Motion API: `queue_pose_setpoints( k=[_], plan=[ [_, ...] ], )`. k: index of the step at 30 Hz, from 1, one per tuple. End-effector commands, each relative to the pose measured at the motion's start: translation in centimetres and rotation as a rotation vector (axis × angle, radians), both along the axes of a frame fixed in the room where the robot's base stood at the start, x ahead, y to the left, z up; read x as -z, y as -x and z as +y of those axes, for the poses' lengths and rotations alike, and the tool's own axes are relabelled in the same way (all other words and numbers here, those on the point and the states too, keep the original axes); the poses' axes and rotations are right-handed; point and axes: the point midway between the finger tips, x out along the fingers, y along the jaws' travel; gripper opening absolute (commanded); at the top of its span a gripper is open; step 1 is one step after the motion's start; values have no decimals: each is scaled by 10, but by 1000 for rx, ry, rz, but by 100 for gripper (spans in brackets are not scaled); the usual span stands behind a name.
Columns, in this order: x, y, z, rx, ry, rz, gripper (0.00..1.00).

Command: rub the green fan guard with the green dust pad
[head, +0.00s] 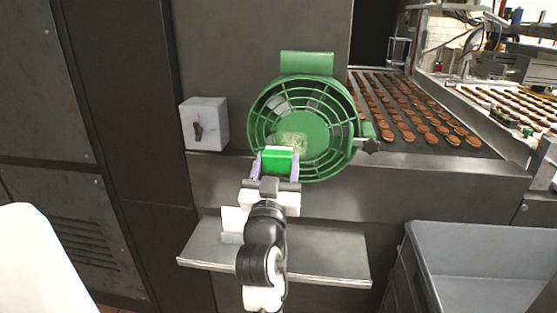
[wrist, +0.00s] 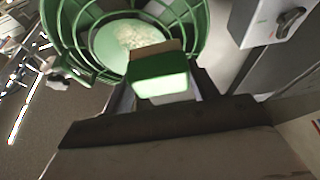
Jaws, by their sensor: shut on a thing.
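The green fan guard (head: 318,100) is a round cage with a solid disc in its middle, mounted on the dark machine front. A pale, dusty patch (head: 292,143) lies on the lower left of the disc; it also shows in the wrist view (wrist: 130,36). My gripper (head: 276,164) is shut on the green dust pad (head: 277,161), just in front of the guard's lower left part. In the wrist view the pad (wrist: 160,74) has a brown far layer facing the guard (wrist: 200,35). I cannot tell whether the pad touches the guard.
A grey switch box (head: 205,124) with a dark knob is left of the guard. A metal shelf (head: 330,256) juts out below. A conveyor (head: 440,152) with rows of brown cookies runs at the right. A grey bin (head: 480,240) stands at the lower right.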

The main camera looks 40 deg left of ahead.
Motion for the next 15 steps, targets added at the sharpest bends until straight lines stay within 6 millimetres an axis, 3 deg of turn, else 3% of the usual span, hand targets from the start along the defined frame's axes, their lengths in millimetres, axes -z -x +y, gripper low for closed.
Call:
queue_pose_setpoints(
  k=[6,15],
  plan=[
    [0,15,-9,-1,0,0,40],
    [0,17,-11,0,0,0,40]
  ],
)
